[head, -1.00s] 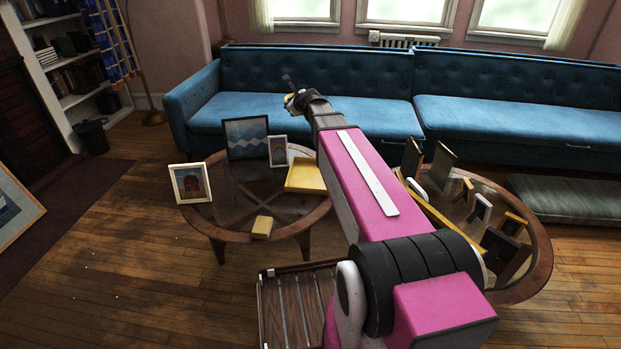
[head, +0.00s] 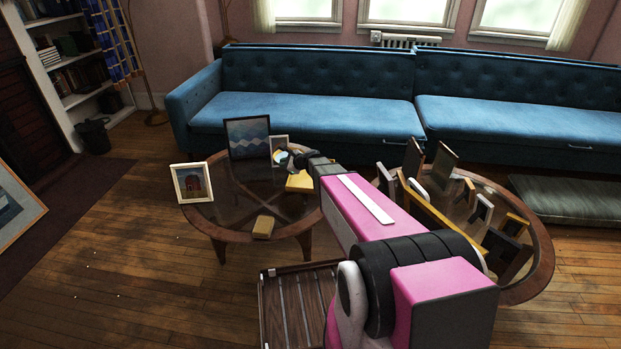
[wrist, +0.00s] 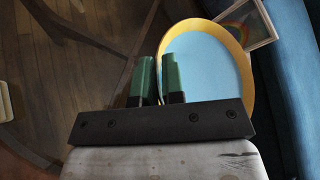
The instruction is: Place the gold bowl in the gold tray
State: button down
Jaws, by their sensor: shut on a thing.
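The gold bowl (wrist: 247,68), with a gold rim and light-blue inside, fills the upper right of the wrist view. My gripper (wrist: 158,75) is shut on its left rim, between green fingers. In the head view the bowl (head: 281,158) shows small beside my gripper (head: 292,158), in front of the small picture frame at the back of the left round table. The gold tray (head: 299,183) is on that table, partly hidden by my arm. I cannot tell the exact height of the bowl above the table.
The left glass-topped table (head: 206,214) also holds a large landscape frame (head: 248,138), a white-framed picture (head: 192,183) and a yellow block (head: 263,227). The right table (head: 543,262) carries several frames. A blue sofa (head: 300,110) stands behind.

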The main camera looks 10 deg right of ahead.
jog(key=w+d+f, duration=0.1)
jog(key=d+f, duration=0.1)
jog(key=d, duration=0.1)
jog(key=d+f, duration=0.2)
jog(key=d, duration=0.2)
jog(key=w+d+f, duration=0.1)
jog(key=d+f, duration=0.1)
jog(key=d, duration=0.2)
jog(key=shift+w+f, duration=0.35)
jog(key=shift+f, duration=2.05)
jog(key=c, duration=1.2)
grip_release()
